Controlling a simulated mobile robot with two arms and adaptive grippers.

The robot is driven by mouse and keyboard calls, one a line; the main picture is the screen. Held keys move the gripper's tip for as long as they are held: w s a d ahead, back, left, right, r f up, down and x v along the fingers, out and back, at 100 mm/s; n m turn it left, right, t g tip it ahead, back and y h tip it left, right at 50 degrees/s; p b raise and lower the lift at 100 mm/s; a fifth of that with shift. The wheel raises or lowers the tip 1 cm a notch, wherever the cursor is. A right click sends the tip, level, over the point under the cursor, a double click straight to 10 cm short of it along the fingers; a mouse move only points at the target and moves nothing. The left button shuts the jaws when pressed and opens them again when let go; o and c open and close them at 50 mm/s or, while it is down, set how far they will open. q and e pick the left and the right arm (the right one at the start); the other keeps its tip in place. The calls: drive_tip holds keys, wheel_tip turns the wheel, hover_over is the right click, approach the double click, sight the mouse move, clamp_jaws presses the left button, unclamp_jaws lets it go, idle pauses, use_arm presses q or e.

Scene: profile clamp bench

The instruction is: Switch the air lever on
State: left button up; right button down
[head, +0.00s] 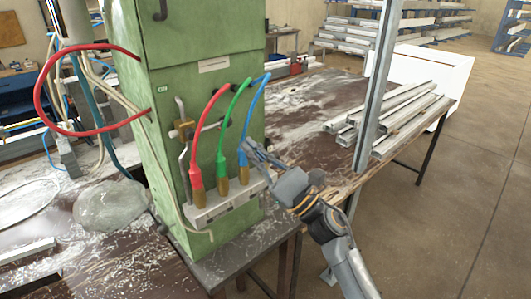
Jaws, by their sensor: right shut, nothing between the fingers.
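A green cabinet (200,60) stands on the bench. On its front face is a brass valve (181,130) with a grey metal handle standing upright above it, which looks like the air lever (180,107). A bent pipe (184,165) runs down below the valve. My right gripper (250,149) is shut and empty. In the picture its fingertips lie by the blue hose's lower end, to the right of the valve and apart from it. I cannot tell whether the fingers touch the hose. My left gripper is out of view.
Red (207,115), green (233,117) and blue (252,105) hoses arch down to brass fittings on a light manifold (220,205). A vertical metal post (377,90) and stacked profiles (385,118) are at right. A translucent lump (108,206) lies left of the cabinet.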

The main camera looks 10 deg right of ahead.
sight(210, 128)
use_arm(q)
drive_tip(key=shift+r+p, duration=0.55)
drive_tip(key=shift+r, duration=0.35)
use_arm(e)
drive_tip(key=x, duration=0.3)
drive_tip(key=shift+w+a+r, duration=0.15)
drive_tip(key=shift+w+a, duration=0.05)
drive_tip(key=shift+a, duration=0.05)
use_arm(q)
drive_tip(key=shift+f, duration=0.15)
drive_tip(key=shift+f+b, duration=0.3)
drive_tip(key=shift+b, duration=0.15)
use_arm(e)
drive_tip(key=shift+d+r+n+g, duration=0.1)
drive_tip(key=shift+r+n+g, duration=0.25)
drive_tip(key=shift+n, duration=0.25)
